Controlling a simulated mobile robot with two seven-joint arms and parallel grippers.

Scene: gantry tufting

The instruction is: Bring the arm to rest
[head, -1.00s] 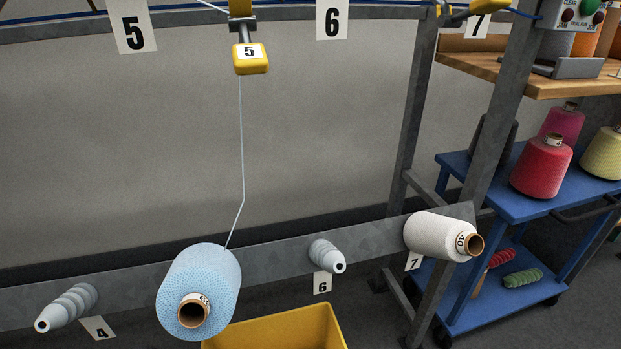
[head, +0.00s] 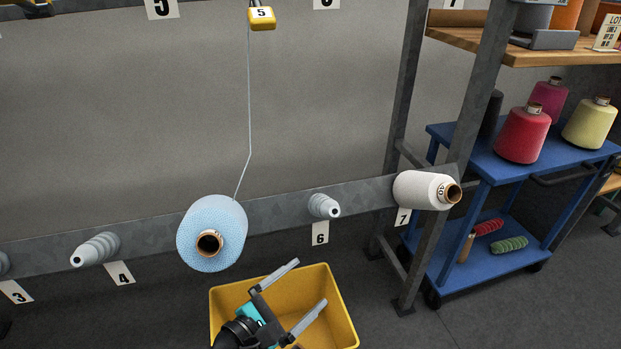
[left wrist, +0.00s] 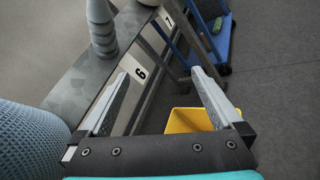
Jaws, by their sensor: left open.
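My left gripper (head: 307,291) is open and empty, with its two fingers spread above the yellow bin (head: 345,318) in the head view. In the left wrist view its fingers (left wrist: 160,82) are wide apart with nothing between them. A light blue cone (head: 211,228) sits on a peg of the rail, up and left of the gripper. The blue cone (left wrist: 30,140) also shows close at the left of the wrist view. My right gripper is not in view.
The grey rail (head: 275,205) carries empty peg 6 (head: 325,206), empty peg 4 (head: 95,250) and a white cone (head: 420,189) at 7. A blue cart (head: 480,160) with red, pink and yellow cones stands at right, beyond a steel post (head: 462,130). Floor in front of the cart is clear.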

